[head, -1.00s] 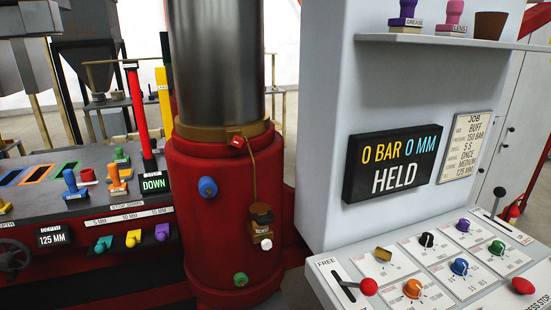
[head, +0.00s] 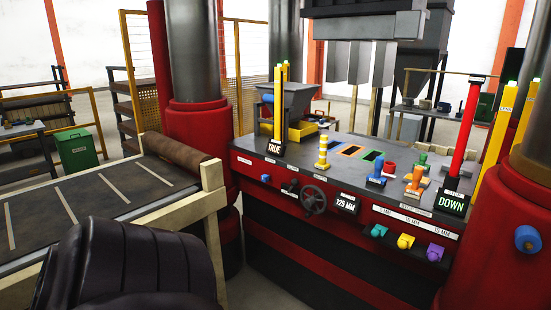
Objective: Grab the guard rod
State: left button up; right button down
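A tall red rod (head: 466,130) stands upright at the right end of the press table, with a black cap on top. A small black sign reading DOWN (head: 452,204) is at its foot. It looks like the guard rod, though I cannot read a label that says so. A thinner yellow rod (head: 277,105) stands upright further left behind a sign reading TRUE (head: 275,148). Neither of my grippers shows in the head view, and nothing is holding the red rod.
The red-fronted press table (head: 330,225) carries a handwheel (head: 313,200), a 125 MM display (head: 346,203) and several coloured stamps and knobs. A red column (head: 500,220) stands close right of the rod. A conveyor (head: 90,205) and a dark ribbed seat-like shape (head: 130,265) fill the left foreground.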

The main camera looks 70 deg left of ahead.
aim_at(323, 164)
jog(key=u, duration=1.35)
jog(key=i+l+u, duration=0.1)
jog(key=u, duration=0.45)
jog(key=i+j+u, duration=0.25)
jog(key=i, duration=0.3)
